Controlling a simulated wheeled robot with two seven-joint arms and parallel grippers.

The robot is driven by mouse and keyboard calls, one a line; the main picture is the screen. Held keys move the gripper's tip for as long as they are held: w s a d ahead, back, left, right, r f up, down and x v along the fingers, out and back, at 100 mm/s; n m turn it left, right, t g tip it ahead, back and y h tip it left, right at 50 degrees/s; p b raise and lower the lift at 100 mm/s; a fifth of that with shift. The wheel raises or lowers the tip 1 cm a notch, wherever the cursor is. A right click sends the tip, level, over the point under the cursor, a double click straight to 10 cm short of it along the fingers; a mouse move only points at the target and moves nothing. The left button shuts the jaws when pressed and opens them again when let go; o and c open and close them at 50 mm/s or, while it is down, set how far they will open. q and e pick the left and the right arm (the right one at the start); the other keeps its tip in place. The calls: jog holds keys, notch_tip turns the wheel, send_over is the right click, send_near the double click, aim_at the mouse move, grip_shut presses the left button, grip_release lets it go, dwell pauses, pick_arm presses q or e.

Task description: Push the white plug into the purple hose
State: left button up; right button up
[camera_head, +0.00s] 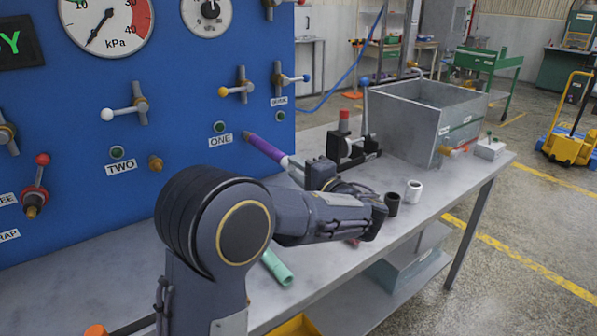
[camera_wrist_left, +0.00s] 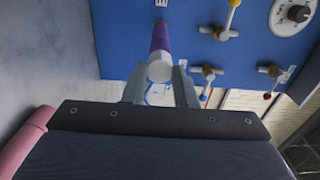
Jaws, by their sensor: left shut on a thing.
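The purple hose (camera_head: 264,149) sticks out from the blue panel near the label ONE. My left gripper (camera_head: 292,168) is at the hose's free end, shut on the white plug (camera_head: 285,162). In the left wrist view, the plug (camera_wrist_left: 160,69) sits between the two fingertips of the left gripper (camera_wrist_left: 159,82). The purple hose (camera_wrist_left: 161,38) is right behind it and roughly in line. Plug and hose appear to meet, but I cannot tell how deep the plug sits. My left forearm hides part of the bench. My right gripper is not in view.
A white ring-like piece (camera_head: 413,191) and a black one (camera_head: 392,204) stand on the bench right of my left arm. A black fixture with a red top (camera_head: 344,140) and a grey metal bin (camera_head: 410,125) stand behind. A teal tube (camera_head: 277,267) lies near the front.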

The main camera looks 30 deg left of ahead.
pick_arm(q)
jog(key=shift+a, duration=0.1)
jog(key=o, duration=1)
jog(key=shift+o, duration=0.2)
jog(key=v, duration=0.7)
jog(key=shift+d, duration=0.4)
jog(key=shift+s, duration=0.15)
